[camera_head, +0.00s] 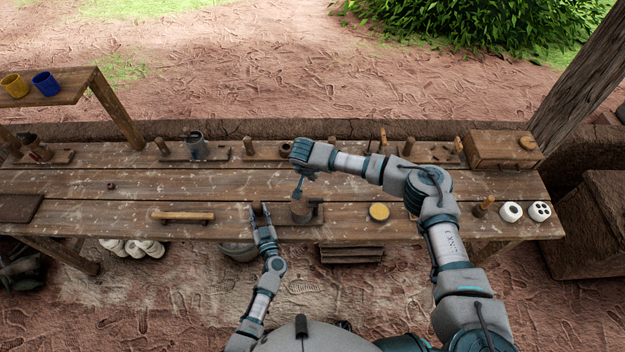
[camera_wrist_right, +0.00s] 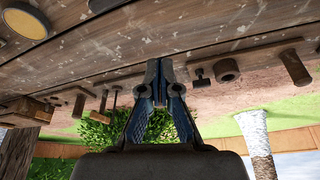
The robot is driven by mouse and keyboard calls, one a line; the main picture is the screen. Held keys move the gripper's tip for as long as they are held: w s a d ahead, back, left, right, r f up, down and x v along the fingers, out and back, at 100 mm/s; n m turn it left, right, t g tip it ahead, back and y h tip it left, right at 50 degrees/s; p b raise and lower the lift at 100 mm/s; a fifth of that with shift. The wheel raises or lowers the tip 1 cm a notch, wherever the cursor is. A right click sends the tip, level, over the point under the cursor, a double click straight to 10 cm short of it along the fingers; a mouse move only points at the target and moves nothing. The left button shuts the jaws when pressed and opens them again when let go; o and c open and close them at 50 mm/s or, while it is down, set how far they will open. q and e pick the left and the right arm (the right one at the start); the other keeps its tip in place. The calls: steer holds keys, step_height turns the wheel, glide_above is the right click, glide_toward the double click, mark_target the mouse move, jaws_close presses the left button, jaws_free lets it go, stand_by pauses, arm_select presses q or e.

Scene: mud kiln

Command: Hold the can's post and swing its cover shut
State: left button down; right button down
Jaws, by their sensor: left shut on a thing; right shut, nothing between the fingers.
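A grey-brown can (camera_head: 301,211) stands on a wooden board (camera_head: 299,223) near the table's front edge, in the head view. My left gripper (camera_head: 261,213) is just left of the can, low at the board's left end. It is shut on what looks like the can's post, which its fingers mostly hide. The can's cover is not clear; the right gripper partly hides the can's top.
A yellow-topped round piece (camera_head: 379,212) lies right of the can. A wooden bar handle (camera_head: 183,215) is to the left. Another can (camera_head: 196,146) and several posts line the back edge. A wooden box (camera_head: 502,149) stands back right. The table's middle left is mostly clear.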

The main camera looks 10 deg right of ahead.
arm_select(q)
steer(key=shift+f, duration=0.1)
steer(key=c, duration=0.7)
jaws_free()
steer(key=shift+c, duration=0.2)
arm_select(e)
steer(key=w+d+v, duration=0.1)
steer(key=v, duration=0.6)
steer(key=shift+a+r, duration=0.15)
steer(key=shift+r, duration=0.05)
